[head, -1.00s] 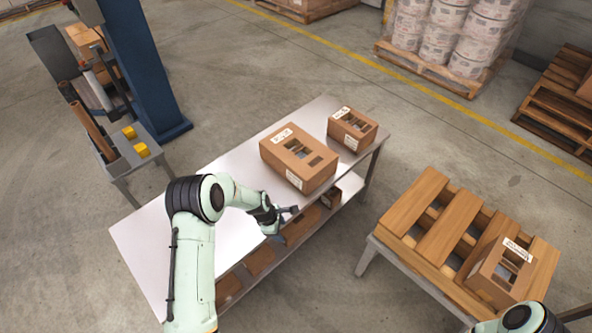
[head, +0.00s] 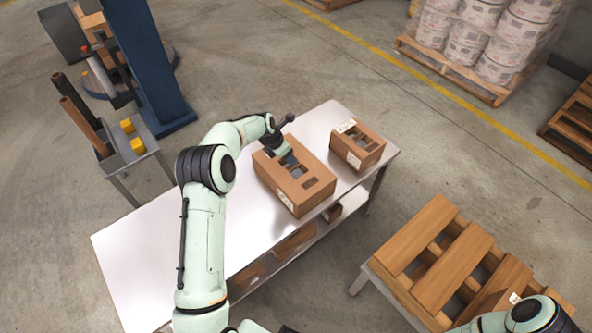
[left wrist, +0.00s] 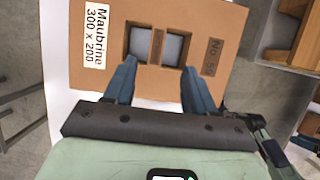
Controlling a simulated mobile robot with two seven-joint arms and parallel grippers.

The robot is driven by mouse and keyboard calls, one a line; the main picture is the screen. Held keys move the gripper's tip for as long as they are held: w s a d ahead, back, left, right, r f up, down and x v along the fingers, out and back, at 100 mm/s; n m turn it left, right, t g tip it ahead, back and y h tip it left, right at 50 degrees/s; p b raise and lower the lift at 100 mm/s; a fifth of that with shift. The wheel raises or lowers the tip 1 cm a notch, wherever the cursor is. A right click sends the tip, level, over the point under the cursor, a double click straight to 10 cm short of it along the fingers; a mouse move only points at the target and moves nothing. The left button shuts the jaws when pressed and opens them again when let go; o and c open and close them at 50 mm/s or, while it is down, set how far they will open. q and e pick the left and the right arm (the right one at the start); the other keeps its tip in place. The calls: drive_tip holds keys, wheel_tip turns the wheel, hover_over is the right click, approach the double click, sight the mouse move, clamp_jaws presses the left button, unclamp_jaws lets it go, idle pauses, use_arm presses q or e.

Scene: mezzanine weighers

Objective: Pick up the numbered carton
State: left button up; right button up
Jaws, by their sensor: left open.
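The larger brown carton (head: 290,196) stands on the metal table. In the left wrist view the carton (left wrist: 225,22) shows a white label reading "Maubrine 300 x 200", two openings in its top with a strip between them, and a darker "No." mark whose digits I cannot read surely. My left gripper (head: 278,143) is at the carton's far left end in the head view. In the left wrist view the gripper (left wrist: 159,75) is open, its two fingers apart over the carton's top near the openings. Nothing is between them; contact is unclear. My right gripper is out of view.
A smaller carton (head: 357,145) stands right of the larger one on the table (head: 150,245), whose left part is bare. A slatted pallet (head: 453,268) is at lower right, its carton mostly hidden by my right arm. A blue column (head: 148,65) stands at upper left.

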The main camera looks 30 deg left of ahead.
use_arm(q)
hover_over(295, 166)
drive_tip(key=s+a, duration=0.1)
drive_tip(key=s, duration=0.1)
wheel_tip(295, 166, down, 4)
drive_tip(key=shift+f+p, duration=0.15)
drive_tip(key=shift+p, duration=0.15)
drive_tip(key=shift+w+f, duration=0.2)
drive_tip(key=shift+f, duration=0.35)
drive_tip(key=x, duration=0.2)
drive_tip(key=p+x, duration=0.1)
drive_tip(key=x, duration=0.1)
drive_tip(key=shift+a, duration=0.25)
drive_tip(key=shift+w+f, duration=0.15)
drive_tip(key=shift+f, duration=0.4)
drive_tip(key=shift+d, duration=0.1)
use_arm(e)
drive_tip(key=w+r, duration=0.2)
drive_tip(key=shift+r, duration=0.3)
use_arm(q)
drive_tip(key=c, duration=0.3)
clamp_jaws()
drive_tip(key=shift+r, duration=0.1)
